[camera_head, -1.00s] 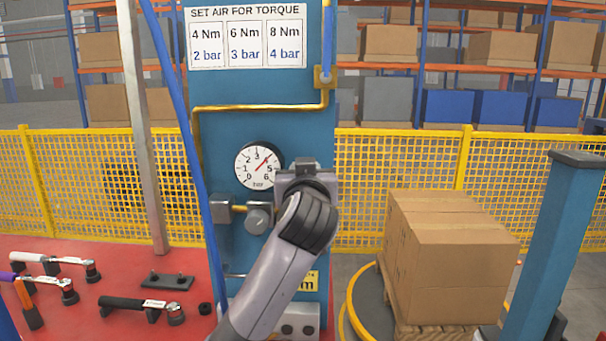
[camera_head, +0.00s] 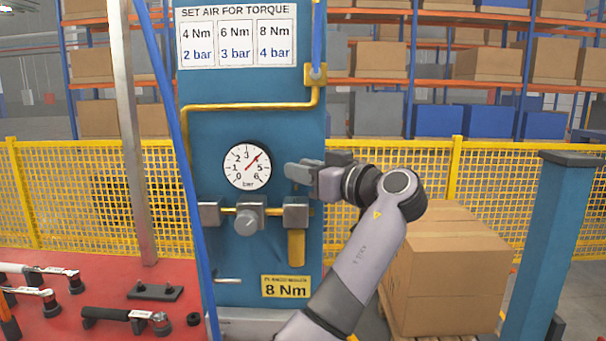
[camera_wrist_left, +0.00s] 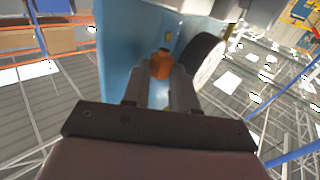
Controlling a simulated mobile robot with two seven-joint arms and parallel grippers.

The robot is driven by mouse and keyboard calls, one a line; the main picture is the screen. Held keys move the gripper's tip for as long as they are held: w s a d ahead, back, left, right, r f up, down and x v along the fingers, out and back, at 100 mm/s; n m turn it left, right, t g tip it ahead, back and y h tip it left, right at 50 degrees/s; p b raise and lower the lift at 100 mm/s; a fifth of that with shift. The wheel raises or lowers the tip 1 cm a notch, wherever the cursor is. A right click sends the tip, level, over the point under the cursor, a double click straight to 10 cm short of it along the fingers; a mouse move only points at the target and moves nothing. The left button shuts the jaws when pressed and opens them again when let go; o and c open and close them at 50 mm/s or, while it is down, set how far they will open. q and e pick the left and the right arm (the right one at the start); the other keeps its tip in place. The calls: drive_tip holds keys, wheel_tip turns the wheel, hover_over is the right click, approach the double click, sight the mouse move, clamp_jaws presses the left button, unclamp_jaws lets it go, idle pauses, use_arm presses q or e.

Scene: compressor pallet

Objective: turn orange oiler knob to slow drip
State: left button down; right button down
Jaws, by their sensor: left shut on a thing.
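My left gripper (camera_head: 303,172) reaches in from the right at the blue panel (camera_head: 240,125), just above the oiler's grey block (camera_head: 296,213). The oiler's amber bowl (camera_head: 296,248) hangs below that block. In the left wrist view the orange knob (camera_wrist_left: 160,65) shows between the tips of my left fingers (camera_wrist_left: 158,85), which are shut on it. In the head view the gripper hides the knob. The knob's turn setting and any drip cannot be made out. My right gripper is not in view.
The pressure gauge (camera_head: 247,166) is close left of the gripper, with its needle near 4. A grey regulator knob (camera_head: 248,220) is left of the oiler. A blue hose (camera_head: 168,110) runs down the panel's left side. Cartons (camera_head: 455,260) stand at right.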

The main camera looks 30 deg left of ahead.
use_arm(q)
drive_tip(key=shift+w+n+g, duration=0.1)
drive_tip(key=shift+n+g, duration=0.3)
drive_tip(key=shift+g, duration=0.2)
drive_tip(key=c, duration=1.2)
unclamp_jaws()
drive_tip(key=shift+o, duration=0.2)
drive_tip(key=shift+m+t, duration=0.3)
drive_tip(key=shift+t, duration=0.1)
